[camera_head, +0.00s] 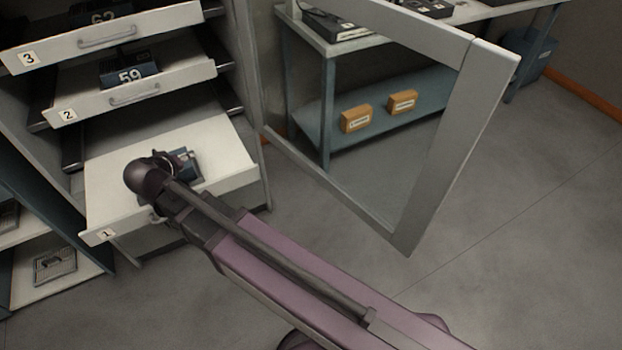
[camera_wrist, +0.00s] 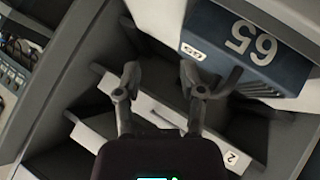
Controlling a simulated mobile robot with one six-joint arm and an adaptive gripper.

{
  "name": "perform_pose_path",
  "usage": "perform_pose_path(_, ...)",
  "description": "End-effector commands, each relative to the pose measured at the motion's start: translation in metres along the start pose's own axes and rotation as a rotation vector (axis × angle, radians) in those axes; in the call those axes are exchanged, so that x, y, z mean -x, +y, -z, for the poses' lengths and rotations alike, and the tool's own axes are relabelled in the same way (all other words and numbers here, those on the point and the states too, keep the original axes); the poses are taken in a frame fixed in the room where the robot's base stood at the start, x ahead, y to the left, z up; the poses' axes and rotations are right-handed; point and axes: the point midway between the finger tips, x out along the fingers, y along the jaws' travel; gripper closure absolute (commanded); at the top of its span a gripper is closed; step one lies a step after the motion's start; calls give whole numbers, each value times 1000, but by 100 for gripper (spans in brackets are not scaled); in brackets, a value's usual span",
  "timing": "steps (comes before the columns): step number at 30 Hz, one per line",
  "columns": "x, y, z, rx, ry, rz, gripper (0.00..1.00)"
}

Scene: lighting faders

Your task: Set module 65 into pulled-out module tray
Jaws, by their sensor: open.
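Module 65 (camera_wrist: 245,50) is a dark blue box with a white 65 on its face and a dark handle; it shows large at the upper right of the wrist view. In the head view a blue module (camera_head: 186,164), partly hidden by my arm, rests on the white pulled-out tray 1 (camera_head: 225,148); its number is not readable there. My gripper (camera_wrist: 158,76) is open, with nothing between its fingers. The right finger overlaps the edge of module 65 in the wrist view; I cannot tell whether they touch. In the head view my wrist hides the fingers.
Tray 2 (camera_head: 185,77) with module 59 (camera_head: 128,75) and tray 3 (camera_head: 170,19) with another module are pulled out above tray 1. An open framed door (camera_head: 455,150) stands to the right. Behind it is a bench with orange boxes (camera_head: 356,119). The floor at right is clear.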

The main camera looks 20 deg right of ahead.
Motion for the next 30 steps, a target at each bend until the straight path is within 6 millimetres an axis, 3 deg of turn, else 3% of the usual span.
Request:
perform_pose_path(3, -22, 33, -27, -33, -96, 12, 49)
perform_pose_path(12, -59, 98, -92, -112, -315, 78, 49)
perform_pose_path(21, -77, 151, -158, -200, -501, 181, 49)
perform_pose_path(30, -78, 193, -220, -300, -647, 318, 49)
